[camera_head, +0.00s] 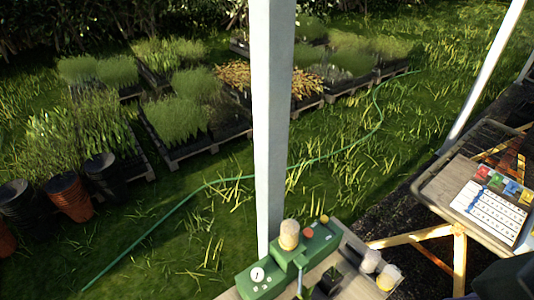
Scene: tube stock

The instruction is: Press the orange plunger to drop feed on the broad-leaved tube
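A green device (262,276) with a round white dial stands on a bench at the bottom centre. A beige rounded cylinder (289,235) stands up from it. Neither of my grippers shows.
A pale post (272,120) rises behind the device. Small white and yellow containers (385,277) stand right of the pot. A side table (447,190) with a printed sheet (490,208) is at right. Plant trays, stacked pots (69,196) and a green hose (190,194) lie on the grass.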

